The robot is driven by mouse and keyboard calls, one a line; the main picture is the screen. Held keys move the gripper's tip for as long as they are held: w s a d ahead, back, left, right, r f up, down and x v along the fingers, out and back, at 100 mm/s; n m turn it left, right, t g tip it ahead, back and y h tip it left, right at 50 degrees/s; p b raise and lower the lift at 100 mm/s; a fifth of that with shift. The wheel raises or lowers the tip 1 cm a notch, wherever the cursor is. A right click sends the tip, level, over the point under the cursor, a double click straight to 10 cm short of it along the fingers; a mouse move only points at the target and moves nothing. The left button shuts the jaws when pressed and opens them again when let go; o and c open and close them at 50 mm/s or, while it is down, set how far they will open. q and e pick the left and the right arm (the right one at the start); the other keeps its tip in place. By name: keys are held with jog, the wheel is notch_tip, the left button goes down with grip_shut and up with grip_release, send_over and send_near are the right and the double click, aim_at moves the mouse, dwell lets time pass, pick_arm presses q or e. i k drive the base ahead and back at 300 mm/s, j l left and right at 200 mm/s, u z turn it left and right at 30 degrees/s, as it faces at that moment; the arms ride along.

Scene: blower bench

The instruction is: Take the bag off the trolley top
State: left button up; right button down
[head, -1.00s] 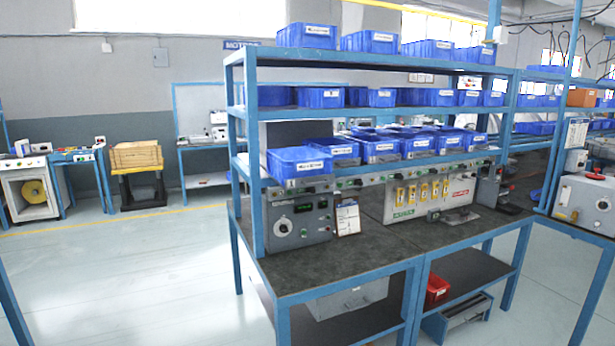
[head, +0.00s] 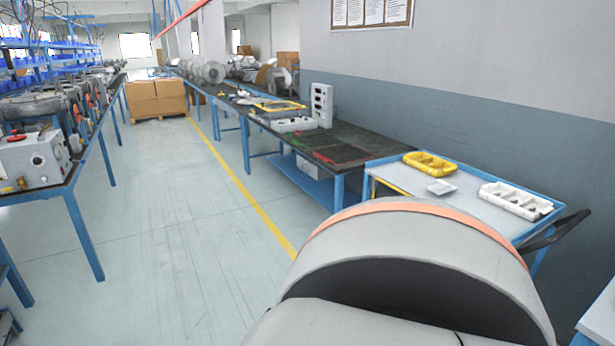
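A blue-framed trolley with a pale top (head: 402,182) stands at the right against the wall. On its top are a yellow compartment tray (head: 430,163), a small white item (head: 441,187) and a white compartment tray (head: 515,200) with dark pieces in it. I cannot tell whether the small white item is a dish or a bag; no other thing there looks like a bag. A black handle (head: 556,231) sticks out at the trolley's right end. My arm's large grey link hides the trolley's lower front. Neither of my grippers is in view.
A long dark-topped bench (head: 325,143) runs along the right wall beyond the trolley. Another blue bench (head: 75,178) with machines stands at the left. Cardboard boxes (head: 156,98) are at the far end. The pale floor (head: 170,215) between is clear, with a yellow line.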

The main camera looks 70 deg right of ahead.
aim_at(440, 187)
jog(key=z, duration=3.2)
jog(key=i+j+z, duration=0.1)
jog(key=z, duration=0.35)
jog(key=i+j+z, duration=0.1)
jog(key=j+z, duration=0.15)
jog(key=z, duration=0.25)
jog(key=i+j+z, duration=0.1)
jog(key=j+z, duration=0.15)
jog(key=j, duration=0.2)
jog(key=i+j+z, duration=0.2)
jog(key=j, duration=0.25)
jog(key=j+z, duration=0.3)
jog(key=j, duration=1.6)
